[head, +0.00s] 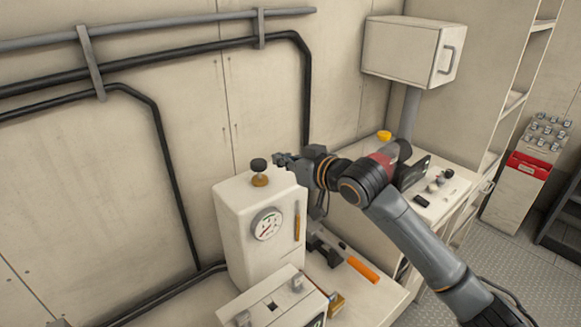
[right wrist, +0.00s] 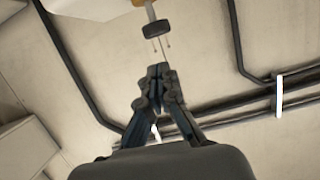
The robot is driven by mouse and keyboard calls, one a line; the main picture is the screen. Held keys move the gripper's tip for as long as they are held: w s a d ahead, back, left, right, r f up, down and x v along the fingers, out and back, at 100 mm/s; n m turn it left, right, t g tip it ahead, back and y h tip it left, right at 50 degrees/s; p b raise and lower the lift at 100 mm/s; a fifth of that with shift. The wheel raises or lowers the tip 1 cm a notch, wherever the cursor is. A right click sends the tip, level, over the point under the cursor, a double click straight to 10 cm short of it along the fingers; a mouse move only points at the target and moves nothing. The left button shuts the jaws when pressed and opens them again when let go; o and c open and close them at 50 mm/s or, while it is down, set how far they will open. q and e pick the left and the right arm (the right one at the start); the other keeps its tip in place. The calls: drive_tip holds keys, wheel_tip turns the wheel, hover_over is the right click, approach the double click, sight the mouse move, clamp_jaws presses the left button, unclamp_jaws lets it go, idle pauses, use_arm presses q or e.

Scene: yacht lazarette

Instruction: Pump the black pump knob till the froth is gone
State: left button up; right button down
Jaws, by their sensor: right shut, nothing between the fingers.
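The black pump knob (head: 258,164) sits on a brass-coloured collar on top of a white pump box (head: 232,230). The box has a round gauge (head: 267,224) and an orange strip on its front; I see no froth in either view. My right gripper (head: 280,160) is shut and empty, just to the right of the knob and apart from it. In the right wrist view the knob (right wrist: 156,29) is beyond the closed fingertips (right wrist: 158,71), with a gap between. My left gripper is not in view.
An orange-handled tool (head: 362,268) lies on the bench right of the pump. A white box (head: 270,300) stands in front. A wall cabinet (head: 410,50) hangs at the upper right. Black pipes (head: 160,150) run along the wall behind. A red-and-white bin (head: 522,180) stands far right.

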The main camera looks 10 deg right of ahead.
drive_tip(key=shift+b+v, duration=0.3)
drive_tip(key=shift+v, duration=1.1)
